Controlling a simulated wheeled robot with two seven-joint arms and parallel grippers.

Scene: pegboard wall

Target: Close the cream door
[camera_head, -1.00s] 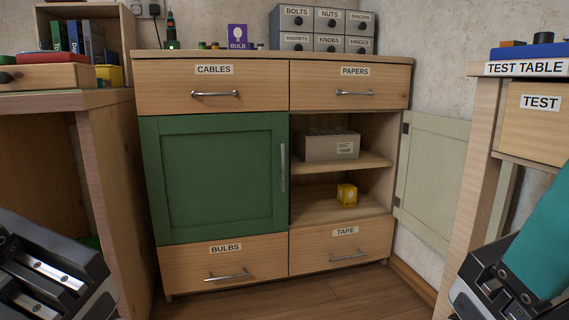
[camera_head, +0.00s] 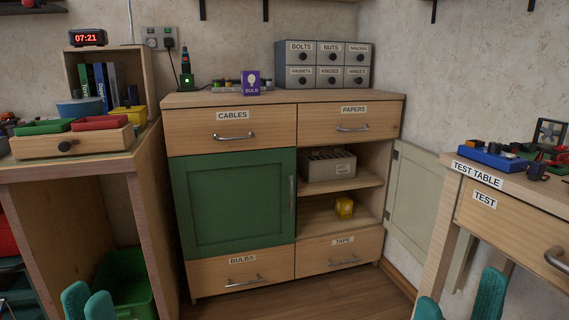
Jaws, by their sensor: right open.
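The cream door (camera_head: 415,196) stands swung wide open at the right side of the wooden cabinet (camera_head: 251,170), partly hidden behind the test table. The open compartment (camera_head: 318,212) shows a grey bin (camera_head: 328,166) on its upper shelf and a yellow box (camera_head: 344,207) below. The green door (camera_head: 236,203) on the left is shut. My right gripper (camera_head: 460,304) is open and empty at the bottom edge, its teal fingers apart, in front of the test table. My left gripper (camera_head: 88,303) is at the bottom left, its teal fingertips close together; whether they touch is unclear.
The test table (camera_head: 474,180) stands at the right, close in front of the cream door, with parts on top. A wooden desk (camera_head: 75,168) with trays stands at the left. The floor (camera_head: 318,297) before the cabinet is clear.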

